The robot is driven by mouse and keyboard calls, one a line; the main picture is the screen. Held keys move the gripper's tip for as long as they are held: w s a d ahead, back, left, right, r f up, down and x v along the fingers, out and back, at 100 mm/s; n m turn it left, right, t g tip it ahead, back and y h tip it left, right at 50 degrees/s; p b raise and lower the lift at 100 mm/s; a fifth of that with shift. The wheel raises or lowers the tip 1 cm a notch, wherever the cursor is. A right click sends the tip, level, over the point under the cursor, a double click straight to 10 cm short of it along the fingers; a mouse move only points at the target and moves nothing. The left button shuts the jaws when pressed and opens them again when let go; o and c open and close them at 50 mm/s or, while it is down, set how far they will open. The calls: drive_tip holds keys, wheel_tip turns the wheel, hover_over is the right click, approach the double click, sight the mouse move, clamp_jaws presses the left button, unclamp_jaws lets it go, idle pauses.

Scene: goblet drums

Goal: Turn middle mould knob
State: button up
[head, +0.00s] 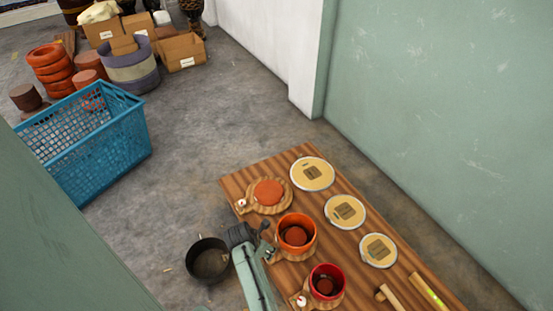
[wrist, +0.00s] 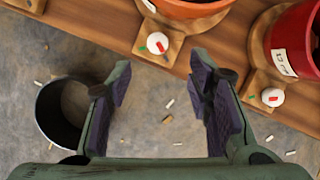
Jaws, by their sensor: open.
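Three wooden moulds stand in a row on a plank table (head: 233,184). The middle mould holds an orange pot (head: 296,219), whose lower edge shows in the wrist view (wrist: 190,8). The middle knob (wrist: 157,43), white with red and green marks, sits on a wooden tab at the table's edge. In the head view my arm hides it. My gripper (wrist: 160,75) is open and empty. Its fingers point at the middle knob, which shows beyond and between the fingertips, seemingly apart from them. The red pot's mould has its own white knob (wrist: 270,97) at the right.
A black bucket (head: 210,262) stands on the floor beside the table. The far mould holds an orange disc (head: 268,192). Round yellow pieces (head: 312,174) and mallets line the wall side.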

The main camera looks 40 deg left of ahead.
drive_tip(key=b+x, duration=0.1)
drive_tip(key=x, duration=0.9)
drive_tip(key=shift+w+a+b, duration=0.1)
drive_tip(key=shift+a+b, duration=0.05)
drive_tip(key=shift+b, duration=0.15)
drive_tip(key=shift+c, duration=0.3)
clamp_jaws()
